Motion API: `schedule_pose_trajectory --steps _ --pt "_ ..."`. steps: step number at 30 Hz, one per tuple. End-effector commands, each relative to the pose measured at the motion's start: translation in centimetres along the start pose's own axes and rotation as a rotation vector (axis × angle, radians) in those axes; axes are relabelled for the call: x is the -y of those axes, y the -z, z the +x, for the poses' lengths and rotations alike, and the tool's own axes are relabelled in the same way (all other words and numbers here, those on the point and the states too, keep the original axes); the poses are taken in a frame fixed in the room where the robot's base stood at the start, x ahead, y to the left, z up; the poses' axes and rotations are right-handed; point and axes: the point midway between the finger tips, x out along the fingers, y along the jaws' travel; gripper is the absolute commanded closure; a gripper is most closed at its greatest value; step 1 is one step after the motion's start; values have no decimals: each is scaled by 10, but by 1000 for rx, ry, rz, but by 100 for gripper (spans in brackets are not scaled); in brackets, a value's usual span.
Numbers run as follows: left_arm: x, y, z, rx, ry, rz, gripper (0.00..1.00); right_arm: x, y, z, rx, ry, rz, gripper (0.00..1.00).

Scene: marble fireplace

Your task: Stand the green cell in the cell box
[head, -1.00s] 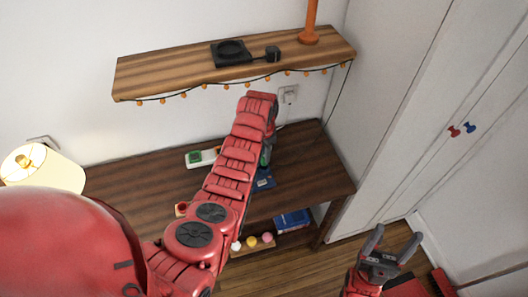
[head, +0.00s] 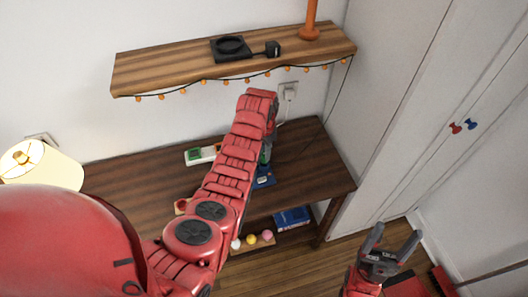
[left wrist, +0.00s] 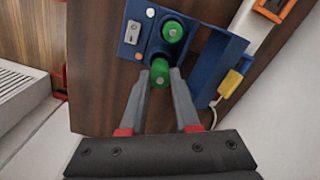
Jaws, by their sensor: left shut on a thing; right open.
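The blue cell box (left wrist: 150,45) is at the top middle of the left wrist view. My left gripper (left wrist: 160,74) is shut on another green cell (left wrist: 159,68), seen nearly end-on at the box's near edge. I cannot tell whether this cell touches the box. In the head view a blue part of the box (head: 264,178) shows on the desk; my arm hides most of the left gripper. My right gripper (head: 391,241) is open and empty, low at the right.
The brown desk (head: 305,165) stands under a wooden shelf (head: 170,75) with a black device. A white unit with green and red parts (head: 201,155) and a lamp (head: 42,165) stand on the desk. A yellow item (left wrist: 231,84) lies beside the box's blue right-hand part.

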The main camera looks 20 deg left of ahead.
Motion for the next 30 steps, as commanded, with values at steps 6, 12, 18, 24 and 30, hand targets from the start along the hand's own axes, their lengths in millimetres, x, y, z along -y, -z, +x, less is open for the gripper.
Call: schedule_pose_trajectory --steps 6,12,18,24,30 --pt "0 0 0 0 0 0 100 0 0 0 0 0 0 30" --pt "0 0 0 1 0 0 100 0 0 0 0 0 0 30" --pt "0 0 0 0 0 0 100 0 -1 -5 0 0 0 30" --pt "0 0 0 0 0 0 100 0 -1 -4 0 0 0 30" --pt "0 0 0 1 0 0 100 0 -1 -4 0 0 0 30"
